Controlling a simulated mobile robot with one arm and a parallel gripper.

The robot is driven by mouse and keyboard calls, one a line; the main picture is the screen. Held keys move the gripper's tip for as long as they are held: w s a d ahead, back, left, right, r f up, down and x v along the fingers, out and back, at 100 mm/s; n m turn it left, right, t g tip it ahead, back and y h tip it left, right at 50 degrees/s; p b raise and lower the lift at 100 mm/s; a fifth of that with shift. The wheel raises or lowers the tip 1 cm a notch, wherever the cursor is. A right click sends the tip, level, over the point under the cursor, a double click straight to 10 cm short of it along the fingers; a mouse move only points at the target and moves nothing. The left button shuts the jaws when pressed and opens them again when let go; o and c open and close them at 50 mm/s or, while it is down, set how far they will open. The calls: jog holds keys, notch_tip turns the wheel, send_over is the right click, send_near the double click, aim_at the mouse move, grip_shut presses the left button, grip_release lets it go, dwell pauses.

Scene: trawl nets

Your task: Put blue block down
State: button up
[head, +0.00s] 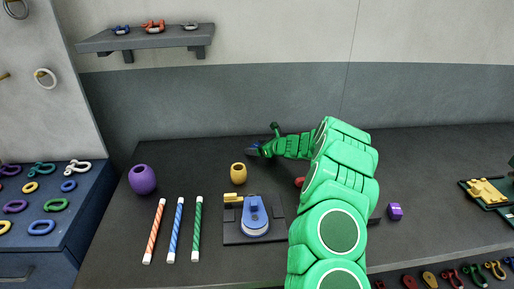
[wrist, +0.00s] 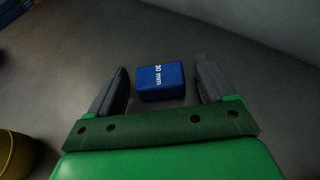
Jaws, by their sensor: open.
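The blue block (wrist: 161,88), marked "30 mm", appears to rest on the dark table in the wrist view. It lies between the two fingers of my gripper (wrist: 163,84), with a gap on each side, so neither finger touches it. My gripper is open. In the head view my gripper (head: 253,151) is low over the back of the table, behind the yellow barrel-shaped piece. The block cannot be made out clearly there.
The yellow barrel (head: 238,173) stands just in front of my gripper. Three striped sticks (head: 175,230) and a base with a blue device (head: 255,217) lie nearer. A purple block (head: 395,211) is right of my arm. Table is clear at back left.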

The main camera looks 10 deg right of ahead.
jog(key=shift+s+d+r, duration=0.2)
jog(key=shift+d+r, duration=0.1)
jog(key=shift+d, duration=0.05)
jog(key=v, duration=1.1)
jog(key=shift+s+r, duration=0.1)
